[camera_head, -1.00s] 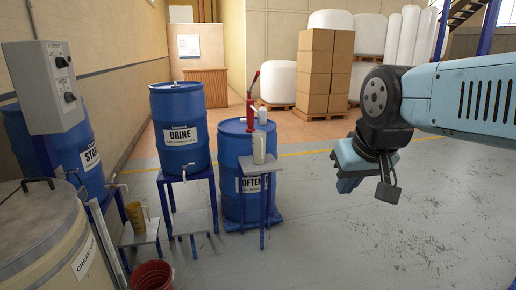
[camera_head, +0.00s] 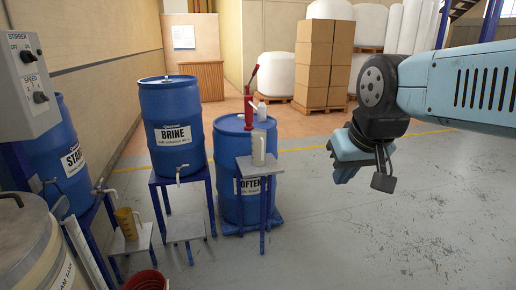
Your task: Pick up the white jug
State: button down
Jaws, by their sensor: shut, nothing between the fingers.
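The white jug (camera_head: 258,148) stands upright on a small grey-topped stand (camera_head: 261,166) with blue legs, in front of the blue softener barrel (camera_head: 229,183). My gripper (camera_head: 343,173) is light blue and hangs in the air to the right of the jug, clearly apart from it. It is shut and empty. The jug's handle side is too small to make out clearly.
A yellow jug (camera_head: 126,223) and red bucket (camera_head: 146,281) are at lower left. Open floor lies at right.

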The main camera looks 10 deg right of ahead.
aim_at(259, 137)
jog(key=u, duration=0.2)
jog(key=k, duration=0.9)
jog(key=z, duration=0.1)
jog(key=i, duration=1.5)
jog(key=u, duration=0.95)
jog(key=i, duration=1.1)
jog(key=z, duration=0.3)
